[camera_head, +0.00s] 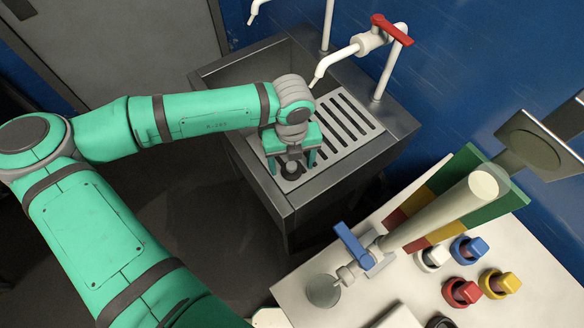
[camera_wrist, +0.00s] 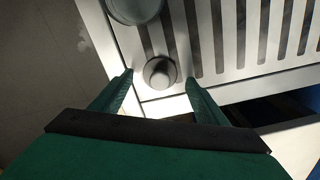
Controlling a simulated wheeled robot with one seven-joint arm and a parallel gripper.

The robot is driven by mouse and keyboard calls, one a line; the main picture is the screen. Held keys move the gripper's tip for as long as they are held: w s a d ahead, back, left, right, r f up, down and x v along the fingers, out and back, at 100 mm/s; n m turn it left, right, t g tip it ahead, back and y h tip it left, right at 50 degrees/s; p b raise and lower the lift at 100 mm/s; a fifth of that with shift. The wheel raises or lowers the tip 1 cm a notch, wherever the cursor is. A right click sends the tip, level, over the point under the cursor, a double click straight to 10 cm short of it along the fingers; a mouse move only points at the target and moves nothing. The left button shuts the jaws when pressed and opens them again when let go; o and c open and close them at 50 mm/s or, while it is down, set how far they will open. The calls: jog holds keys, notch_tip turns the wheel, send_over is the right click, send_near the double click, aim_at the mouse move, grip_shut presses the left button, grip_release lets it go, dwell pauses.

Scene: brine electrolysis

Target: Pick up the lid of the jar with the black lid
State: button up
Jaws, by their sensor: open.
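My gripper (camera_head: 291,169) is over the slatted drainboard of the sink, pointing down with its jaws open. A small dark round piece with a knob-like top (camera_head: 291,172) sits between the fingers. In the wrist view this dark round piece (camera_wrist: 160,72) stands on the drainboard between the fingertips, with a gap on each side. I cannot tell whether it is a loose lid or a lidded jar. A dark round top (camera_head: 440,322) shows at the bottom edge of the head view, on the white table, partly cut off; it may be a black-lidded jar.
The metal sink (camera_head: 402,120) has a tap with a red handle (camera_head: 390,28) behind the drainboard. A round glass vessel (camera_wrist: 136,8) stands just beyond the dark piece. The white table (camera_head: 350,300) holds several colour-lidded jars, a glass column (camera_head: 440,212) and a blue valve handle (camera_head: 352,245).

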jog(key=shift+w+f, duration=0.1)
jog(key=shift+f, duration=0.5)
jog(key=shift+w, duration=0.1)
jog(key=shift+a, duration=0.25)
jog(key=c, duration=1.1)
jog(key=shift+d, duration=0.3)
